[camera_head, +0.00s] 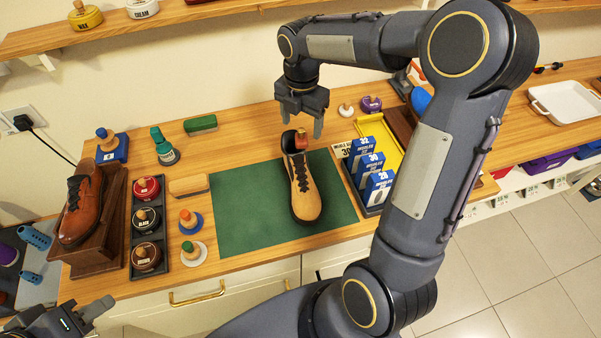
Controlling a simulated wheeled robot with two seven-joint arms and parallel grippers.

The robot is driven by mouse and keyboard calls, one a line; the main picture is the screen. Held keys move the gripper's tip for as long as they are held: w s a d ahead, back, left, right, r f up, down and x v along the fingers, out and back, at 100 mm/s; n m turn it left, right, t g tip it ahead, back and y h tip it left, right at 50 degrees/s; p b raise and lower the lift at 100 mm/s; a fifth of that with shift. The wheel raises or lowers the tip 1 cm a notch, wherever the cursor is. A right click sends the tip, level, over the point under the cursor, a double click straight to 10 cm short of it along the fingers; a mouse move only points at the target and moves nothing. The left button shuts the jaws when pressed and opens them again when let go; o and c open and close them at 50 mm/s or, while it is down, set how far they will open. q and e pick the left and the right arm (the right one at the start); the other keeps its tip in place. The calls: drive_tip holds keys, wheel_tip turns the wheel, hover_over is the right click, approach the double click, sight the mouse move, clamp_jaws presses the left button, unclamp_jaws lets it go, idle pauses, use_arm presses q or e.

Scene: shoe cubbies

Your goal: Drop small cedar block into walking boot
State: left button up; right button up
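The walking boot (305,200), tan with dark laces and a dark collar, stands upright on the green mat (240,215), toe toward me. A small reddish-brown block (301,139), which looks like the cedar block, shows at the boot's opening. I cannot tell whether it rests inside or is just above.
Left of the mat are a tray of polish tins (147,217), a brush (189,185) and a brown shoe on a wooden stand (100,240). Right of the mat, blue size boxes (370,165) stand by a yellow tray (385,130). My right arm hides part of the counter.

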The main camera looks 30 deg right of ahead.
drive_tip(key=shift+o, duration=0.3)
drive_tip(key=shift+r, duration=0.1)
wheel_tip(320, 180, up, 8)
drive_tip(key=shift+f+b, duration=0.2)
drive_tip(key=shift+b, duration=0.15)
drive_tip(key=s+a+f+m+t+y, duration=0.2)
drive_tip(key=s+a+m, duration=0.1)
drive_tip(key=s+m, duration=0.8)
drive_tip(key=s+a+f+m+t+y, duration=0.1)
drive_tip(key=s+a+f+m+t, duration=0.1)
drive_tip(key=s+m, duration=0.9)
drive_tip(key=a+m+t, duration=0.1)
drive_tip(key=a+m, duration=0.1)
drive_tip(key=m, duration=0.1)
drive_tip(key=shift+a+t+y, duration=0.15)
drive_tip(key=shift+t+y, duration=0.15)
drive_tip(key=shift+y, duration=0.1)
